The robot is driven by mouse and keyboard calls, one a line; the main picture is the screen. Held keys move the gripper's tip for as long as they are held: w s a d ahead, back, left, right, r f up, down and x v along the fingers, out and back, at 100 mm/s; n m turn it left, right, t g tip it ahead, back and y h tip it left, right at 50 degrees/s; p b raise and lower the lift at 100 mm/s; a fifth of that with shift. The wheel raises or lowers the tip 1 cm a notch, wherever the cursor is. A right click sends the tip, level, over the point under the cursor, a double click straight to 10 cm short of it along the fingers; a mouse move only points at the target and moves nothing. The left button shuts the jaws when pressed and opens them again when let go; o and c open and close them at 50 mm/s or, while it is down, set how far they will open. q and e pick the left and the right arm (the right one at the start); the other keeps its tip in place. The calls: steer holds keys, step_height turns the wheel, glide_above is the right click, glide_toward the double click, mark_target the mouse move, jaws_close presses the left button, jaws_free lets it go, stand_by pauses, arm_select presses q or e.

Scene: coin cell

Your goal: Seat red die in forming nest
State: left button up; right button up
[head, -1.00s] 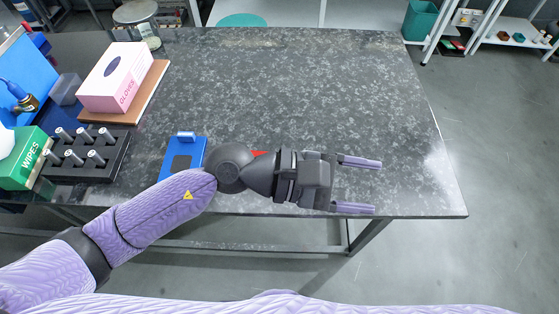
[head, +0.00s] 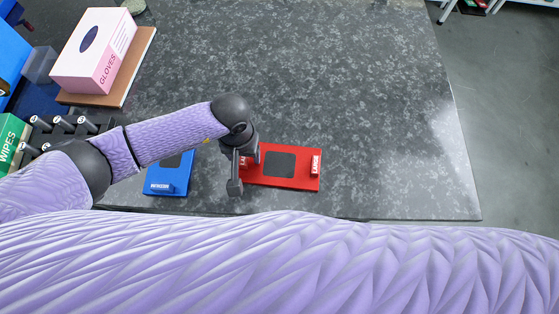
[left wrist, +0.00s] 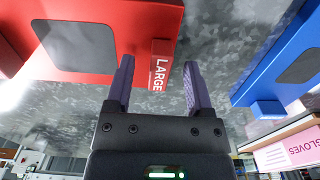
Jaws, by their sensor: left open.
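A flat red plate (head: 300,153) lies near the table's front edge. It has a dark square in its middle and a raised tab at each end, with LARGE readable on the right one. It is the only red die-like thing here. My left gripper (head: 243,166) points down over its left end. No separate forming nest is recognisable. My right gripper is out of view.
A smaller blue plate (head: 160,181) with a dark square lies left of my gripper. Further left are a black rack (head: 62,132) of pale cylinders, a green wipes box (head: 10,140) and a pink-white glove box (head: 94,50). The table's back and right are clear.

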arm_select(q)
steer(key=shift+f, duration=0.3)
jaws_close()
steer(key=shift+r, duration=0.1)
stand_by(1.1)
